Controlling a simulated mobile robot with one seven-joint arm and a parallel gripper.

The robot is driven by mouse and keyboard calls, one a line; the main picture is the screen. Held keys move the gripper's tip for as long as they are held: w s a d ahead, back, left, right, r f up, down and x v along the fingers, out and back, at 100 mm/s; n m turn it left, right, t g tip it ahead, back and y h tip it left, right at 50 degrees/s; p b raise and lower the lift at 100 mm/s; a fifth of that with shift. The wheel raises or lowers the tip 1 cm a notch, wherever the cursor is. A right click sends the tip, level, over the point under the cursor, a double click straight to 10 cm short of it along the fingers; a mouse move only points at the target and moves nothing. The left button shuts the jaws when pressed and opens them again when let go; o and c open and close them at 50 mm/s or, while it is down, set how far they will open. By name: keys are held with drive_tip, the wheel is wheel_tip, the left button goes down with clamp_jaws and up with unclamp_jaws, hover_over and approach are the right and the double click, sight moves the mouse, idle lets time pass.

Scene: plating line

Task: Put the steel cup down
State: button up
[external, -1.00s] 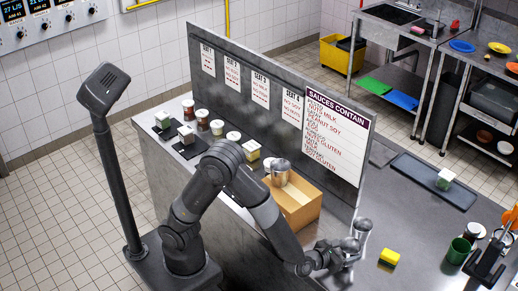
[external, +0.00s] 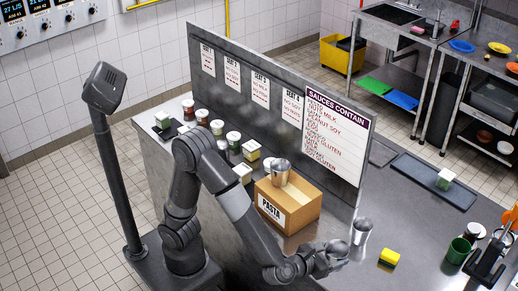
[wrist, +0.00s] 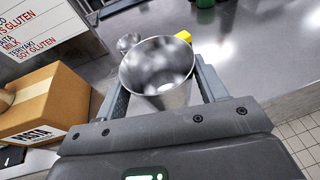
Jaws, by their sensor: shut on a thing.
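My gripper (wrist: 162,88) is shut on a steel cup (wrist: 160,92), with one finger on each side of it. The cup is open at the top and looks empty. The external view shows this cup (external: 338,247) partly hidden by my gripper (external: 332,258), above the near part of the counter. I cannot tell whether its base touches the counter. A second steel cup (external: 362,231) stands on the counter just right of it. It also shows beyond the held cup in the wrist view (wrist: 128,42). A third steel cup (external: 281,172) sits on the cardboard box.
The cardboard pasta box (external: 300,216) stands left of my gripper. A dark tray (external: 428,182) lies farther back. The metal counter (external: 410,225) between them is mostly clear.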

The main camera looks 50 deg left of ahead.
drive_tip(key=w+a+r+n+g+y, duration=0.3)
drive_tip(key=a+r+n+y, duration=0.35)
drive_tip(key=a, duration=0.45)
drive_tip(key=w+a+r+n+g+y, duration=0.25)
drive_tip(key=a+r+n+y, duration=0.35)
drive_tip(key=a+y, duration=0.3)
hover_over(298, 197)
wheel_tip(298, 197, down, 7)
drive_tip(key=shift+w+f+n+g+h, duration=0.1)
drive_tip(key=shift+f+n+g+h, duration=0.25)
drive_tip(key=shift+f, duration=1.5)
drive_tip(key=shift+f, duration=0.1)
drive_tip(key=o, duration=1)
